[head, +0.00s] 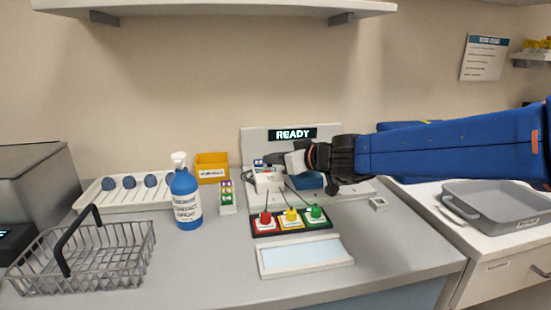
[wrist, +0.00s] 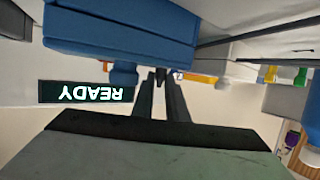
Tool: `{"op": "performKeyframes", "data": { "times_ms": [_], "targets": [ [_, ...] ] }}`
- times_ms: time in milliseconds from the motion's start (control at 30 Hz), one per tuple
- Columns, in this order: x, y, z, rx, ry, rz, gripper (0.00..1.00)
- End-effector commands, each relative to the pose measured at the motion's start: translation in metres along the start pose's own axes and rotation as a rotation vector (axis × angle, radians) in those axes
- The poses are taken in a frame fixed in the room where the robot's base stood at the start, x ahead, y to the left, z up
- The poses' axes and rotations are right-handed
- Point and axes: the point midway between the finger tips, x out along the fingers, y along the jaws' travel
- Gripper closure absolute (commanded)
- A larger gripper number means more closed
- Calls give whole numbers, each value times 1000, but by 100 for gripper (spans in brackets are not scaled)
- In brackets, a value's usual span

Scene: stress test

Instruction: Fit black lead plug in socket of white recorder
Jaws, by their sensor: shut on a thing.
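The white recorder (head: 268,180) stands on the counter, left of my gripper. It has a red mark on its front, and its socket cannot be made out. My gripper (head: 284,163) reaches in from the right, close above the recorder's right side. In the wrist view, which is upside down, its two dark fingers (wrist: 160,82) are close together on a small dark piece, which looks like the black lead plug (wrist: 160,74). Thin dark leads run down near the recorder in the head view. Whether the plug touches the recorder cannot be told.
A blue box (head: 309,180) sits under my gripper. A panel (head: 258,140) with a READY sign stands behind. Red, yellow and green buttons (head: 291,218) are in front.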

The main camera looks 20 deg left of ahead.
Motion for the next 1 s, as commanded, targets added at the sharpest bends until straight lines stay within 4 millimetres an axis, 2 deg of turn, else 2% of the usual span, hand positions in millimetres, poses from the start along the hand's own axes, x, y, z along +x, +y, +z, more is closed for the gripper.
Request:
{"op": "performKeyframes", "data": {
  "times_ms": [967,1000],
  "targets": [
    [0,0,1,0,-1,0,100],
    [0,0,1,0,-1,0,80]
  ]
}}
